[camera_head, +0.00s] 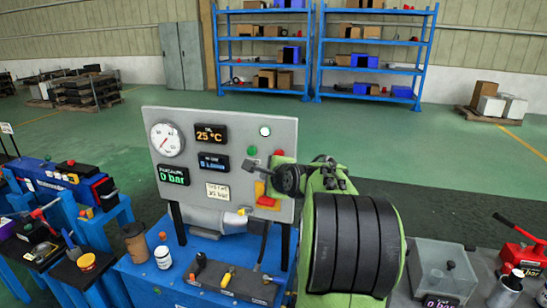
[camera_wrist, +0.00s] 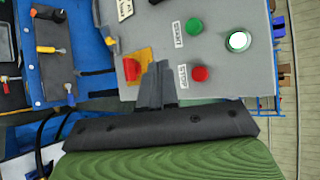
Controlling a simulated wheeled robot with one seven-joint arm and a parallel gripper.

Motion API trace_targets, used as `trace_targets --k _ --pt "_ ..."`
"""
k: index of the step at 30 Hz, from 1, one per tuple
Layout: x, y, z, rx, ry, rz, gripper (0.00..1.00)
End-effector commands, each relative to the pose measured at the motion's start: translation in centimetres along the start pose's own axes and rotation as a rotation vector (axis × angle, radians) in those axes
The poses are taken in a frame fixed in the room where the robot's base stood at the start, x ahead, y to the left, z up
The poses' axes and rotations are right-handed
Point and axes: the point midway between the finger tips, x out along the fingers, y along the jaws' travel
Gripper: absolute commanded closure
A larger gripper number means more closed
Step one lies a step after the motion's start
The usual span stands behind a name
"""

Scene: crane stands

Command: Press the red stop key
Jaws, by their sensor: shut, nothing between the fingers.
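The grey control panel (camera_head: 222,130) stands upright on the blue bench. A red round key (camera_wrist: 200,73) with a small white label beside it sits on the panel; in the head view its red (camera_head: 279,152) shows just above my gripper. A green key (camera_wrist: 194,27) with its own label is beside it. A red knob on a yellow plate (camera_wrist: 131,69) is also on the panel. My gripper (camera_wrist: 160,68) is shut and empty. In the wrist view its fingertips lie between the red knob and the red key. I cannot tell whether they touch the panel.
A lit white lamp (camera_wrist: 238,40) is near the green key. A gauge (camera_head: 167,139) and displays fill the panel's left side. A brown cup (camera_head: 136,242), a white bottle (camera_head: 163,257) and a dark tool block (camera_head: 235,282) stand on the bench below.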

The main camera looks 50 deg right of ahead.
Motion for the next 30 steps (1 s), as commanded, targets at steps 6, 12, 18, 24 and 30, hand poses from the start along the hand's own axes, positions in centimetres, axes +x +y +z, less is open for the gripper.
trace_targets --k 6,12,18,24,30 --pt "0.8 -0.8 -0.6 -0.001 0.001 0.003 1.0" --pt "2.8 -2.4 -2.0 0.0 0.001 0.003 1.0" --pt "4.7 -3.9 -3.4 -0.001 0.001 0.003 1.0" --pt "5.9 -4.5 -4.3 -0.002 0.001 0.003 1.0" --pt "6.1 -4.4 -4.5 -0.003 0.001 0.002 1.0"
